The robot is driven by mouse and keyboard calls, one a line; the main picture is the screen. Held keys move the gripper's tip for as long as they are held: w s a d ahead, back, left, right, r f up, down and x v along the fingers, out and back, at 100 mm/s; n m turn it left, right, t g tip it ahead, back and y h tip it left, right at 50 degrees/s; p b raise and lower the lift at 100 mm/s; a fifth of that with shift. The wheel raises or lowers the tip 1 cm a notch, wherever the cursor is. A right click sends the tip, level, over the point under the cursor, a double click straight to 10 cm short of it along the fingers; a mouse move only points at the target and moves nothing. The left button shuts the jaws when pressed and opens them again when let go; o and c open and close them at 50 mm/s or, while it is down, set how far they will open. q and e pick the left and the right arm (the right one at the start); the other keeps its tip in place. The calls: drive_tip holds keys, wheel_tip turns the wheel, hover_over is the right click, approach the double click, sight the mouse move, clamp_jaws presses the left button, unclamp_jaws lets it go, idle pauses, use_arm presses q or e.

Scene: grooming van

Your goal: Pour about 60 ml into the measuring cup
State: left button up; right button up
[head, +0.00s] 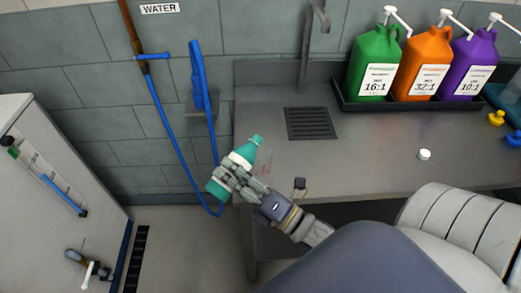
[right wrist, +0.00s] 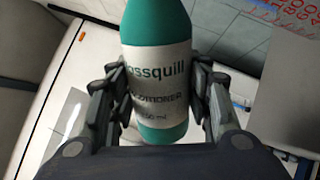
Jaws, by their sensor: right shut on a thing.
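A teal bottle with a white label (head: 245,152) is held by my right gripper (head: 236,178) at the left front end of the counter. It leans in the head view, its neck toward the upper right. In the right wrist view the bottle (right wrist: 157,70) stands between both fingers, which press on its sides; its top is cut off. The measuring cup (head: 266,158) seems to be the clear shape with faint red marks just right of the bottle. Red graduations of the cup (right wrist: 290,14) show at the wrist view's top right corner. No liquid stream is visible. My left gripper is out of view.
A small white cap (head: 424,154) lies on the grey counter (head: 360,150). Green (head: 374,65), orange (head: 424,65) and purple (head: 472,65) pump jugs stand in a black tray at the back. A blue hose (head: 170,130) hangs left of the counter.

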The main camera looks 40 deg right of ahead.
drive_tip(key=shift+r+m, duration=0.2)
drive_tip(key=shift+m, duration=0.1)
drive_tip(key=shift+a+m, duration=0.1)
drive_tip(key=shift+m, duration=0.3)
drive_tip(key=shift+m+t+h+p, duration=0.3)
drive_tip(key=shift+m+h+p, duration=0.15)
drive_tip(key=shift+m+h, duration=0.05)
drive_tip(key=shift+r+m+h+p, duration=0.5)
drive_tip(key=shift+r+m+p, duration=0.5)
drive_tip(key=shift+m+p, duration=0.5)
drive_tip(key=shift+a+r, duration=0.1)
drive_tip(key=shift+a, duration=0.05)
idle(0.5)
drive_tip(key=shift+r+m+p, duration=0.4)
drive_tip(key=shift+m+p, duration=0.3)
idle(1.1)
